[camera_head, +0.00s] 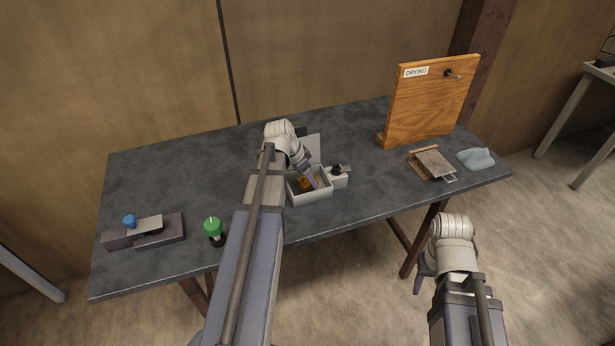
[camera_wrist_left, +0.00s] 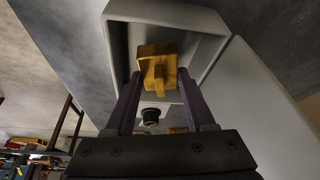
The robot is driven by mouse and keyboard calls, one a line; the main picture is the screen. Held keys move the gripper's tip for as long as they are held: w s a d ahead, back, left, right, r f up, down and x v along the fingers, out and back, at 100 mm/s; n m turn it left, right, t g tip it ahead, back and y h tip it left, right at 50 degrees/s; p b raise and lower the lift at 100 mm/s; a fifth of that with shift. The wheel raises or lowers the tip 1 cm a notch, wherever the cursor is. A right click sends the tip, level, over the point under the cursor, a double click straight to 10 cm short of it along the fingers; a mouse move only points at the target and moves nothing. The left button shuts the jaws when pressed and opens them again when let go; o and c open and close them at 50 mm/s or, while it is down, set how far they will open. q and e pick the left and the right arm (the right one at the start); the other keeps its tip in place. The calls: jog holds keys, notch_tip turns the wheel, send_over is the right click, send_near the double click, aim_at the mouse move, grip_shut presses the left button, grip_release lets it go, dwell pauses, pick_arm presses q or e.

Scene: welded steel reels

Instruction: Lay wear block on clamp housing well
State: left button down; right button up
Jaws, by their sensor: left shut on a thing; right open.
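The clamp housing is a pale grey open box (camera_head: 310,199) near the middle of the table, with its lid panel (camera_head: 314,146) standing behind it. It also shows in the left wrist view (camera_wrist_left: 215,48). The wear block (camera_head: 304,184) is a yellow-gold block with a raised rib, clearer in the left wrist view (camera_wrist_left: 155,66). My left gripper (camera_head: 312,182) is shut on the block, with its fingers on either side of it, at the housing's well. I cannot tell whether the block touches the well floor. My right gripper (camera_head: 420,282) is open and empty, off the table's front edge.
A white block with a black knob (camera_head: 338,177) adjoins the box's right side. A green-topped item (camera_head: 213,228) and a grey fixture with a blue knob (camera_head: 145,231) are at left.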

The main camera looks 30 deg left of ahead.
pick_arm(q)
jog(key=shift+f+b, duration=0.95)
jog(key=shift+b, duration=0.05)
dwell(1.7)
jog(key=shift+c, duration=0.9)
grip_release()
notch_tip(320, 180, up, 6)
jog(key=p, duration=0.6)
jog(key=shift+r, duration=0.1)
